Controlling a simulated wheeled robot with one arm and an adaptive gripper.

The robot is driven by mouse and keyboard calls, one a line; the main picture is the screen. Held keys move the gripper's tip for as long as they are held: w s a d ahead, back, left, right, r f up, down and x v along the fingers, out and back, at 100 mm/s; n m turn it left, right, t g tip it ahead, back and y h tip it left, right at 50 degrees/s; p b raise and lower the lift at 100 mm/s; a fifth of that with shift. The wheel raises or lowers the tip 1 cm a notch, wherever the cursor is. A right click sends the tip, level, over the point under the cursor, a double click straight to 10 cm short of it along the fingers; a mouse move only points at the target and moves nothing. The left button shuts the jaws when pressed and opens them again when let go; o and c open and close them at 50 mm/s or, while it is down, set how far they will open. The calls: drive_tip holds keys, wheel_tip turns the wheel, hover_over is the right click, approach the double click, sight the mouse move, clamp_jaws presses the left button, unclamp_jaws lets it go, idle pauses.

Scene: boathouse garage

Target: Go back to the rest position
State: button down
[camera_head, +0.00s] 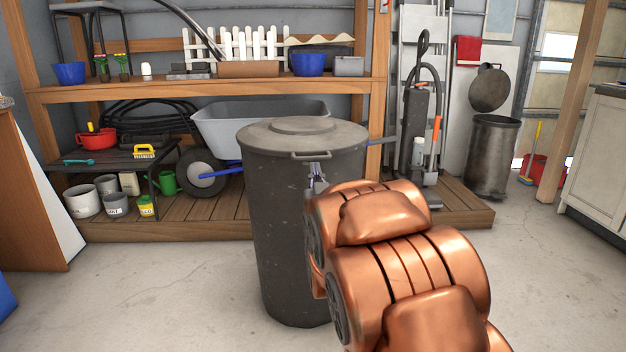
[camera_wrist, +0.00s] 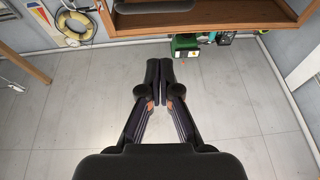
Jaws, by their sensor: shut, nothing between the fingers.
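My gripper (camera_wrist: 158,72) is shut and empty in the wrist view, with its two dark fingers together over bare grey floor. In the head view my copper-coloured arm reaches up from the bottom right, and only a small part of the gripper (camera_head: 317,178) shows beyond it. That part is in front of a large dark grey bin (camera_head: 285,230) with its lid (camera_head: 303,130) on. I cannot tell whether it touches the bin.
A wooden shelf (camera_head: 150,93) and a wheelbarrow (camera_head: 225,130) stand behind the bin. A smaller metal bin (camera_head: 492,160) stands at the right, near a white cabinet (camera_head: 605,150). The floor (camera_head: 150,300) left of the large bin is clear.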

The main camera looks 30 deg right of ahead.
drive_tip(key=s+a+r+n+g+y+p, duration=0.1)
drive_tip(key=s+a+r+g+y+p, duration=0.35)
drive_tip(key=a+p, duration=0.6)
drive_tip(key=s+a+r+n+g+y+p, duration=0.1)
drive_tip(key=s+a+r+g+y+p, duration=0.35)
drive_tip(key=p, duration=1.05)
drive_tip(key=s+a+r+n+g+p, duration=0.1)
drive_tip(key=s+a+r+g+p, duration=0.2)
drive_tip(key=s, duration=0.7)
drive_tip(key=s+a+r+n+g+p, duration=0.1)
drive_tip(key=s+a+r+g+p, duration=0.2)
drive_tip(key=s+p, duration=0.7)
drive_tip(key=s+a+r+n+g+p, duration=0.1)
drive_tip(key=s+a+r+g+p, duration=0.2)
drive_tip(key=s, duration=0.9)
wheel_tip(320, 180, up, 6)
drive_tip(key=g+p, duration=0.3)
drive_tip(key=shift+s+f+g+y+p, duration=0.15)
drive_tip(key=shift+g+y+p, duration=0.15)
drive_tip(key=shift+d, duration=0.1)
